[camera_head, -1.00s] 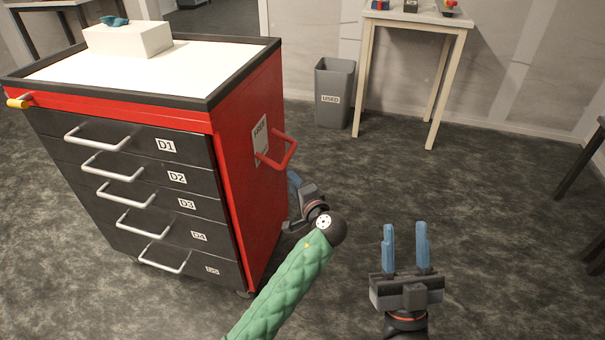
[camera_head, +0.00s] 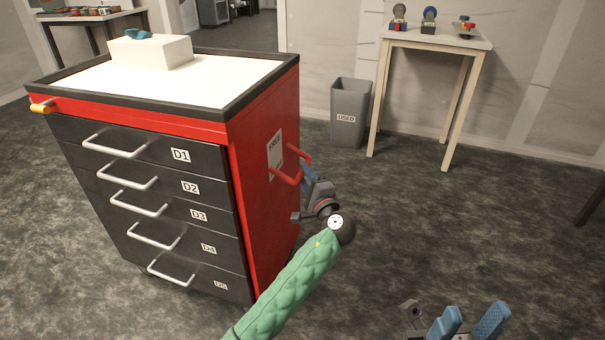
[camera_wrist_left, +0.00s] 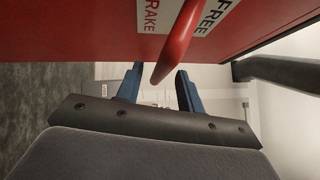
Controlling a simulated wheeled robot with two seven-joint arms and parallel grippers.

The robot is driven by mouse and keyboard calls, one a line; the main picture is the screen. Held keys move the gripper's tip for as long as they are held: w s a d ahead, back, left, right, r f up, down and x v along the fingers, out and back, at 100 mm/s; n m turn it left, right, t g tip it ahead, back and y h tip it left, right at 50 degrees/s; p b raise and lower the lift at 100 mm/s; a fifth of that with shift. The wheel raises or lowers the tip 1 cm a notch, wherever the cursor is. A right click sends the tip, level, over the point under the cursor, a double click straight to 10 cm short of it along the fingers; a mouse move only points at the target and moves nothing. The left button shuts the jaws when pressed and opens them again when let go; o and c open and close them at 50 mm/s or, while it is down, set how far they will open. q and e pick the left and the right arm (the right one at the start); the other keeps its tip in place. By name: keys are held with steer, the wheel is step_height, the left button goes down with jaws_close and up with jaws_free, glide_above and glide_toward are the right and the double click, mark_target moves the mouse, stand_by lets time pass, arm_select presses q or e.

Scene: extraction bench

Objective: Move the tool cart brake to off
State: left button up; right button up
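The tool cart (camera_head: 262,190) is black and red with a white top and stands at left in the head view. A red bar handle (camera_head: 287,176) sticks out of its right side, beside a white label (camera_head: 275,150). In the left wrist view the label (camera_wrist_left: 205,18) reads FREE and what looks like BRAKE, partly hidden by the red handle (camera_wrist_left: 178,45). My left gripper (camera_head: 308,176) is at this handle, its open blue fingers (camera_wrist_left: 158,88) on either side of the bar's end, with gaps showing. My right gripper (camera_head: 470,322) is open and empty, low at right, partly cut off.
A yellow-tipped lever (camera_head: 42,107) sits at the cart's front left corner. Several drawers with pale handles (camera_head: 128,178) face front. A grey bin (camera_head: 350,110) marked USED and a small table (camera_head: 430,42) stand behind. The floor right of the cart is clear.

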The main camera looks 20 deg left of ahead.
arm_select(q)
steer(key=shift+x, duration=1.35)
steer(key=shift+c, duration=0.2)
jaws_close()
